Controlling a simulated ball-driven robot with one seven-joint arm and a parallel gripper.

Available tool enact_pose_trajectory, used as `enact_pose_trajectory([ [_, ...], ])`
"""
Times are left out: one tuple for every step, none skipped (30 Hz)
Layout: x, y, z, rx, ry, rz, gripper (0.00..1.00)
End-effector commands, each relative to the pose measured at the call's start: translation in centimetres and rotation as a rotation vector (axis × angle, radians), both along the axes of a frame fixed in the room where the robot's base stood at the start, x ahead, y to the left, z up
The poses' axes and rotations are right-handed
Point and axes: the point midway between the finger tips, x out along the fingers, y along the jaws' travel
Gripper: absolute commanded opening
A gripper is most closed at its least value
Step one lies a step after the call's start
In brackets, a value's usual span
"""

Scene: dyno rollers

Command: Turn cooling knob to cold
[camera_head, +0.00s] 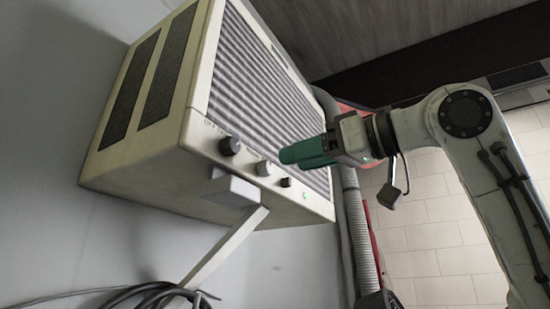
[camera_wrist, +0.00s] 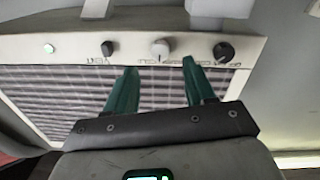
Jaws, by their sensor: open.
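The cooling unit (camera_head: 165,148) is a cream wall-mounted box with a louvred front. Its control strip carries a pale knob (camera_head: 263,168) between a large dark knob (camera_head: 229,146) and a small black knob (camera_head: 286,182). In the wrist view, upside down, the pale knob (camera_wrist: 160,49) has lettering beside it that looks like a "COLD" scale, so it seems to be the cooling knob. My gripper (camera_head: 294,157) has green fingers, open and empty, in front of the louvres. In the wrist view the fingertips (camera_wrist: 160,65) lie either side of the pale knob's line, apart from it.
A green light (camera_head: 305,196) glows at the strip's end. A grey bracket (camera_head: 228,240) supports the unit from below. A corrugated hose (camera_head: 357,235) runs down beside the unit. Dark cables (camera_head: 165,295) lie coiled below.

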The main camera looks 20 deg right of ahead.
Motion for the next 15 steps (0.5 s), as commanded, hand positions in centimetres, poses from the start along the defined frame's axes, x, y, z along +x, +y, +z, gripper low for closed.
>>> enact_pose_trajectory([
  [0.8,0.5,0.3,0.000,0.002,0.002,0.54],
  [1.3,0.7,0.3,0.001,0.003,0.001,0.54],
  [1.9,1.1,0.3,0.000,0.002,0.001,0.54],
  [2.2,1.4,0.3,0.000,0.002,0.001,0.54],
  [2.6,1.6,0.2,0.000,0.003,0.002,0.54],
  [3.0,1.9,0.2,0.000,0.002,0.001,0.54],
  [3.3,2.1,0.2,0.001,0.001,0.001,0.54],
  [3.6,2.2,0.2,0.001,0.001,0.000,0.54],
  [3.9,2.4,0.2,0.000,0.001,0.000,0.54],
  [4.1,2.5,0.1,0.000,0.001,0.000,0.54],
  [4.3,2.6,0.1,0.001,0.001,0.000,0.54],
  [4.4,2.7,0.1,0.001,0.000,0.000,0.54],
  [4.5,2.8,0.1,0.001,-0.001,0.000,0.54],
  [4.6,2.8,0.1,0.001,-0.001,0.000,0.54],
  [4.6,2.8,0.0,0.001,-0.001,-0.001,0.54],
])
